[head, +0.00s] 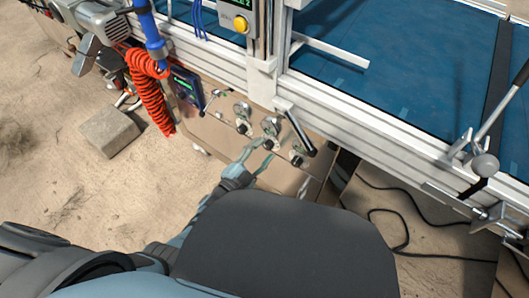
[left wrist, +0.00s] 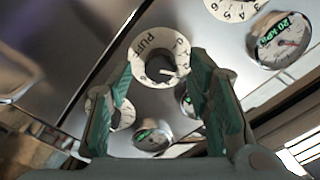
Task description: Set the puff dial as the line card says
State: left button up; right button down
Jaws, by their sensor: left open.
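The puff dial (left wrist: 137,56) is a white ring marked PUFF with a dark knob in its middle. It fills the upper middle of the left wrist view, and a pale pointer on the knob points right and slightly down; I cannot read its number surely. My left gripper (left wrist: 162,66) is open, its green fingers on either side of the dial, with no clear contact. In the head view the left gripper (head: 258,158) is at the front panel, just below the middle knob (head: 269,143). I cannot make out a line card. My right gripper is not seen.
A round gauge (left wrist: 280,42) marked 20 kPa and another gauge (left wrist: 152,134) lie near the dial. The panel (head: 215,130) hangs under the rail of the blue conveyor (head: 390,60). A red coiled hose (head: 150,95) and a small screen (head: 185,84) are to its left.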

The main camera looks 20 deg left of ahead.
pick_arm(q)
jog(key=shift+x, duration=0.85)
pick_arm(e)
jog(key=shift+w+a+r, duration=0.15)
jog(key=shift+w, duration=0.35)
pick_arm(q)
grip_shut()
